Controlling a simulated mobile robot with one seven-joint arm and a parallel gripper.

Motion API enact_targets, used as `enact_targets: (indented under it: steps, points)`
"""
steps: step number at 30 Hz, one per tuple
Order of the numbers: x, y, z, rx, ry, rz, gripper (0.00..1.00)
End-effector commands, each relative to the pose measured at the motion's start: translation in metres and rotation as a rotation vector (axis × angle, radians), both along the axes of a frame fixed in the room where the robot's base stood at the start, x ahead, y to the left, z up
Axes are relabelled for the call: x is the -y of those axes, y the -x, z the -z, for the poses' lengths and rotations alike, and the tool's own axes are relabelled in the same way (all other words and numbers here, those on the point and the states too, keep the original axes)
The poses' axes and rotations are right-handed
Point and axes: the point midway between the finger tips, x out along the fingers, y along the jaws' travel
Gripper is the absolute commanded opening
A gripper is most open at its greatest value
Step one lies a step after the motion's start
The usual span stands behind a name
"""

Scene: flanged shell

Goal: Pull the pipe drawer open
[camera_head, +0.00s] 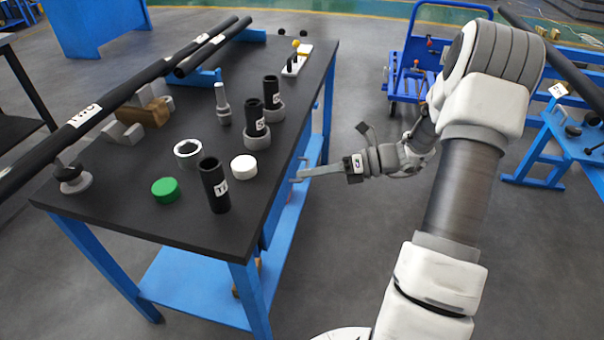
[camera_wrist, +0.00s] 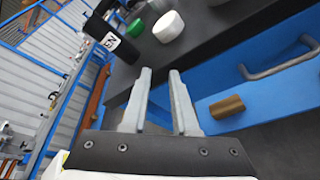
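A grey bar handle (camera_wrist: 280,66) shows against a blue panel (camera_wrist: 212,98) under the dark tabletop, right of my fingers in the wrist view. I take the panel for the drawer front but cannot tell for sure. My gripper (camera_wrist: 160,74) is open and empty, its two fingers apart with a clear gap. In the head view my gripper (camera_head: 300,175) is beside the right long edge of the table, just below tabletop height. The handle is apart from the fingers. Whether the drawer is shut cannot be told.
The dark-topped blue table (camera_head: 130,228) carries upright black pipes (camera_head: 213,187), a green cap (camera_head: 165,189), a white cap (camera_head: 244,167) and long black pipes (camera_head: 85,115). A brown block (camera_wrist: 226,106) lies below the tabletop. A blue cart (camera_head: 408,70) stands behind.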

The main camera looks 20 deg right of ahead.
Motion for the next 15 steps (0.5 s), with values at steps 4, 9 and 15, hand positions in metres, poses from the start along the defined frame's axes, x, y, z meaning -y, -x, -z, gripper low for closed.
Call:
enact_targets:
  steps: [4,9,15]
  points:
    - [0.040,-0.005,0.052,-0.148,-0.249,0.198,0.27]
    - [0.086,-0.004,0.103,-0.283,-0.541,0.400,0.27]
    - [0.126,0.004,0.147,-0.371,-0.796,0.552,0.27]
